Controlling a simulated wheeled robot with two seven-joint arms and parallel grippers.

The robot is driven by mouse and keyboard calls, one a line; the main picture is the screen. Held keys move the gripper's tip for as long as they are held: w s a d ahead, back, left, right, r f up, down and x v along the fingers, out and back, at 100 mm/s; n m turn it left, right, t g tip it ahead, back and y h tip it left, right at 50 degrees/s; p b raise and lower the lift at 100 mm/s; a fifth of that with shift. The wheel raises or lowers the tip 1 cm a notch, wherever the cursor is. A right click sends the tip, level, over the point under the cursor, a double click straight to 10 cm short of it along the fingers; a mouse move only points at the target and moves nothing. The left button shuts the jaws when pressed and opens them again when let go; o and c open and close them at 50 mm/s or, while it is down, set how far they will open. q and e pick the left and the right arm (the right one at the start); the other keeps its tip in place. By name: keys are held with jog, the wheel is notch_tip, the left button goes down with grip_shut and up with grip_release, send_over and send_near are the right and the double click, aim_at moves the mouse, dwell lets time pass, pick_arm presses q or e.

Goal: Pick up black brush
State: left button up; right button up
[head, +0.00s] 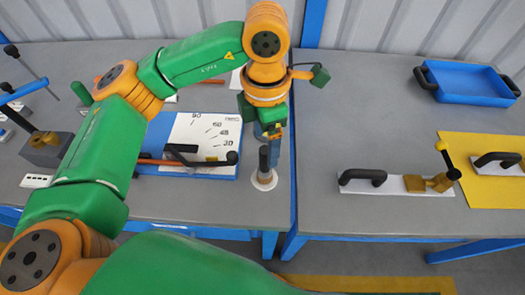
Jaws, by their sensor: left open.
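A dark upright cylinder (263,159), which looks like the black brush, stands on a white round disc (264,181) near the front edge of the left table. My left gripper (271,152) points straight down at it. Its blue finger is right beside the cylinder, on the right, and overlaps it in the picture. The jaws are open. I cannot tell whether the cylinder is between the fingers or whether they touch it. The far finger is mostly hidden. My right gripper is not in view.
A blue board (222,172) with a white angle-scale sheet lies left of the gripper. Across a narrow gap, the right table holds a white plate (414,185) with a black handle, a yellow mat (482,150) and a blue tray (468,84). The right table's middle is clear.

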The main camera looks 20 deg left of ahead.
aim_at(265, 149)
pick_arm(q)
jog(key=f+b, duration=0.2)
jog(key=f, duration=0.1)
jog(key=f+b, duration=0.1)
jog(key=shift+w+a+f, duration=0.15)
jog(key=shift+w+f, duration=0.1)
jog(key=shift+s, duration=0.2)
jog(key=shift+s+d+f, duration=0.15)
jog(key=shift+d+f, duration=0.05)
jog(key=shift+f, duration=0.05)
jog(key=f, duration=0.2)
jog(key=f+p, duration=0.1)
jog(key=f, duration=0.1)
jog(key=f+p, duration=0.1)
jog(key=f, duration=0.1)
jog(key=shift+w+a, duration=0.15)
jog(key=shift+w, duration=0.15)
jog(key=shift+f, duration=0.25)
grip_shut()
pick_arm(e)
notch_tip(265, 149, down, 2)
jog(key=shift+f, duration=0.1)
